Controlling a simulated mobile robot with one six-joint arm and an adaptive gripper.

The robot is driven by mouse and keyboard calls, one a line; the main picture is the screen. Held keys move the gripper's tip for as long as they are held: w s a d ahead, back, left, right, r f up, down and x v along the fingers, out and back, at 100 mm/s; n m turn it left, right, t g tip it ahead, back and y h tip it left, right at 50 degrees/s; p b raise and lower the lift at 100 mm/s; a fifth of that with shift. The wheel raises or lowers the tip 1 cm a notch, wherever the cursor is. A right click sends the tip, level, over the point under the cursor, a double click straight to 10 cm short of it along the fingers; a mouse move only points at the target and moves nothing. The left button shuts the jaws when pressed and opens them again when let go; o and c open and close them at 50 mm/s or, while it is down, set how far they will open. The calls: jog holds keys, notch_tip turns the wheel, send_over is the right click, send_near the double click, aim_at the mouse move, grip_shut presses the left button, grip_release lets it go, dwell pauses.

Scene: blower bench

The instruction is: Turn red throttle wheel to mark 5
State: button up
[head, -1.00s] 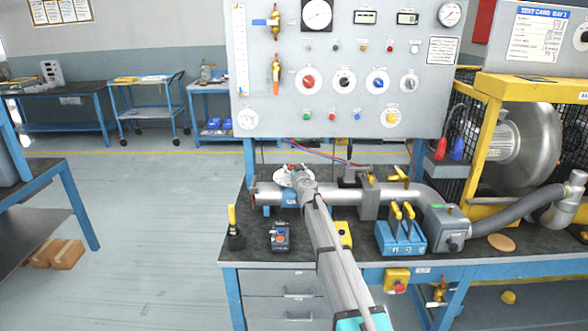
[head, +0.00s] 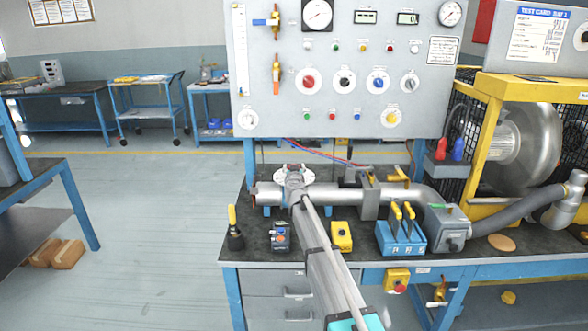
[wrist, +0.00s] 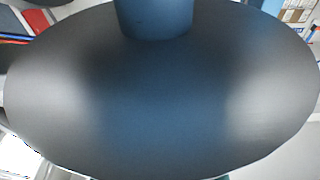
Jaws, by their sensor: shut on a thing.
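The red throttle wheel (head: 294,166) shows only as a small red patch above a pale round dial plate (head: 281,178) on the grey pipe of the bench. My gripper (head: 295,178) is over the plate and hides most of the wheel. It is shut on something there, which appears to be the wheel. The fingertips and the dial's marks are too small or hidden to read. In the wrist view a large dark rounded surface fills nearly the whole picture, and neither wheel nor fingers can be made out.
A yellow-handled lever (head: 234,228), a dark button box (head: 280,237), a yellow box (head: 341,236) and a blue twin-lever unit (head: 401,238) stand along the bench. A gauge panel (head: 340,60) rises behind. The yellow-framed blower (head: 525,140) stands at the right.

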jog(key=m+h, duration=0.2)
jog(key=h, duration=0.1)
jog(key=m+g+h, duration=0.1)
jog(key=m+h, duration=0.1)
jog(key=h, duration=0.2)
jog(key=shift+w+a+m, duration=0.2)
jog(key=shift+m, duration=0.1)
jog(key=shift+m+g+h, duration=0.8)
jog(key=shift+m+h, duration=0.1)
jog(key=shift+h, duration=0.4)
jog(key=shift+s+m+h, duration=0.1)
jog(key=shift+m+h, duration=0.2)
jog(key=shift+h, duration=0.1)
jog(key=o, duration=1)
jog(key=shift+s, duration=0.15)
jog(key=v, duration=1.1)
jog(key=shift+s+a+r, duration=0.15)
jog(key=shift+s+a, duration=0.1)
jog(key=shift+a, duration=0.05)
jog(key=shift+d+r, duration=0.1)
